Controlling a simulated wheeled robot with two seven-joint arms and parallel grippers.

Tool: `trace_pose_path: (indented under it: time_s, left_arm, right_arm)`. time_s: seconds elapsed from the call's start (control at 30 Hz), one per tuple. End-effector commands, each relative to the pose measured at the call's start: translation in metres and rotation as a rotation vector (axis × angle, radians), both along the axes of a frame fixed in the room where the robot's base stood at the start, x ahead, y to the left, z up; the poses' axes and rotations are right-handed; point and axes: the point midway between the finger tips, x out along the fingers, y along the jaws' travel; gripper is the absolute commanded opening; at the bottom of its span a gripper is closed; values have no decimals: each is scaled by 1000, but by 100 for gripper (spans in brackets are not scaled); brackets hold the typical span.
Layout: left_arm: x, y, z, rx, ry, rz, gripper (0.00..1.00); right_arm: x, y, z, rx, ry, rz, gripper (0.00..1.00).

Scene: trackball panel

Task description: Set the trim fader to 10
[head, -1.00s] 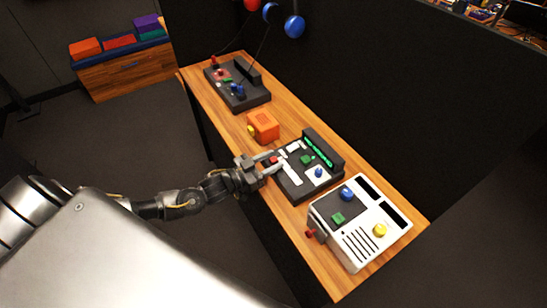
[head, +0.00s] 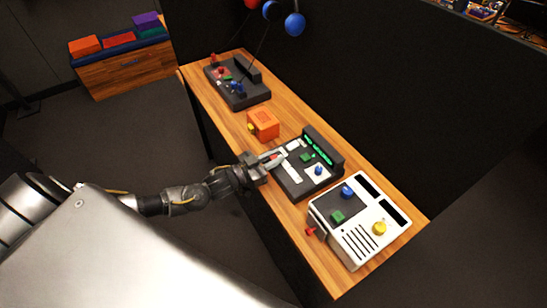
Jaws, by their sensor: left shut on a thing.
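The trackball panel (head: 297,188) is a dark box on the wooden table, with a raised back holding a green lit display (head: 318,150). On its top are white strips, a green button (head: 306,157) and a blue ball on a white plate (head: 319,170). A white fader strip (head: 291,172) lies on its left side. My left gripper (head: 275,159) is at the panel's left edge, shut on a small red knob, most likely the fader's cap, largely hidden by the fingers. The display's reading is too small to make out. My right gripper is not in view.
A white console (head: 350,253) with blue, green, yellow and red controls stands close to the panel at the front right. An orange box (head: 264,124) sits just behind the panel, and another dark panel (head: 252,97) farther back. Balloon-like balls hang above.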

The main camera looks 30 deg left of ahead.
Motion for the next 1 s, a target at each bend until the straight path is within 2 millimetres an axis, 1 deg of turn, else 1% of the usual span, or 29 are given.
trace_pose_path:
  time_s: [0.07, 0.13, 0.3, 0.43, 0.5, 0.6, 0.87, 0.9, 1.0]
  left_arm:
    - [-3, -6, 1, -3, 2, -1, 0]
    - [-10, -18, 2, -5, 3, -2, 0]
    - [-33, -55, 2, -7, 4, -2, 0]
    - [-45, -76, 1, -4, 5, -1, 0]
    - [-49, -83, 1, -2, 3, -1, 0]
    - [-52, -87, 0, -1, 3, -1, 0]
    - [-52, -88, -1, -2, 3, -5, 0]
    - [-52, -89, -1, -2, 3, -6, 24]
    - [-52, -88, -1, -2, 3, -5, 38]
  right_arm:
    - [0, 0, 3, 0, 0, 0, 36]
    - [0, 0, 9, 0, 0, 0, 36]
    - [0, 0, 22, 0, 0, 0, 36]
    - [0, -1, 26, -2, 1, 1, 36]
    - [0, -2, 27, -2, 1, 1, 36]
    - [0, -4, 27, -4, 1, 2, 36]
    - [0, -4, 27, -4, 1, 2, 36]
    - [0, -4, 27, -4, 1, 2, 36]
    - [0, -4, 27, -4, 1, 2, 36]
